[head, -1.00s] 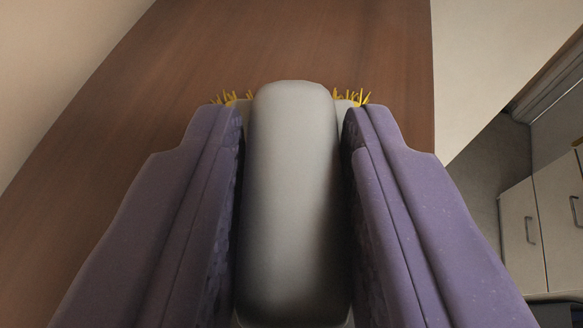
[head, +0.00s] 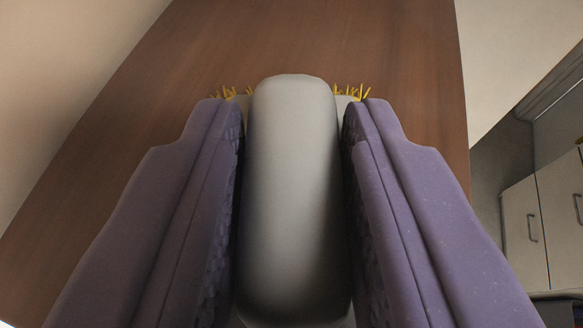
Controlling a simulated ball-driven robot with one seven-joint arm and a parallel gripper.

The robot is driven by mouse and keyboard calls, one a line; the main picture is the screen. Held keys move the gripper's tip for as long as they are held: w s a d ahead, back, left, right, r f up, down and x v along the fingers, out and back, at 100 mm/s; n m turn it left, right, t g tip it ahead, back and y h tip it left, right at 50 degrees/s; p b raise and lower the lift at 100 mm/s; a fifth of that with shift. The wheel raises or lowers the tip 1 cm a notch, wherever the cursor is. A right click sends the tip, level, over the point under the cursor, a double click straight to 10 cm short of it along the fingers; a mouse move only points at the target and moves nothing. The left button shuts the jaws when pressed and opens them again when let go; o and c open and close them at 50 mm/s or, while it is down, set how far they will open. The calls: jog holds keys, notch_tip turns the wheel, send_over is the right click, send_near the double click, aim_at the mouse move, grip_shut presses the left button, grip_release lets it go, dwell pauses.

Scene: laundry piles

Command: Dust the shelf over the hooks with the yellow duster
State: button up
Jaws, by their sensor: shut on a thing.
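My gripper (head: 291,110) has two purple fingers shut on the pale grey handle of the duster (head: 294,180). The duster's yellow bristles (head: 351,92) show in small tufts on both sides of the handle's far end, just past the fingertips. Most of the bristle head is hidden behind the handle and fingers. The brown wooden shelf (head: 330,40) fills the middle of the view beyond the duster. I cannot tell whether the bristles touch it. No hooks are in view.
A pale wall (head: 60,70) borders the shelf at left, and another pale surface (head: 505,50) lies beyond its right edge. White cabinets (head: 540,235) with metal handles stand at the lower right, farther away. The shelf's visible surface is bare.

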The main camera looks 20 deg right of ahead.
aim_at(328, 91)
jog(key=shift+w+d+r+p, duration=0.1)
jog(key=shift+w+d+p, duration=0.45)
jog(key=shift+w, duration=0.2)
jog(key=shift+w+d+r+p, duration=0.1)
jog(key=shift+w+d+p, duration=0.4)
jog(key=shift+w, duration=0.2)
jog(key=shift+w+d+f, duration=0.2)
jog(key=shift+w+d, duration=0.05)
jog(key=shift+w, duration=0.15)
jog(key=shift+w+d+r+p, duration=0.1)
jog(key=shift+w+d+p, duration=0.4)
jog(key=shift+w+p, duration=0.35)
jog(key=shift+w+d+r+p, duration=0.1)
jog(key=shift+w+d+p, duration=0.45)
jog(key=shift+p, duration=0.45)
jog(key=shift+w+d+r+p, duration=0.1)
jog(key=shift+w+r+p, duration=0.1)
jog(key=shift+p, duration=0.2)
jog(key=w, duration=0.1)
jog(key=d+p, duration=0.1)
jog(key=w+p, duration=0.1)
jog(key=shift+w+d+f, duration=0.25)
jog(key=shift+w+d, duration=0.05)
jog(key=shift+f, duration=0.1)
jog(key=shift+s+b, duration=0.1)
jog(key=shift+b, duration=0.25)
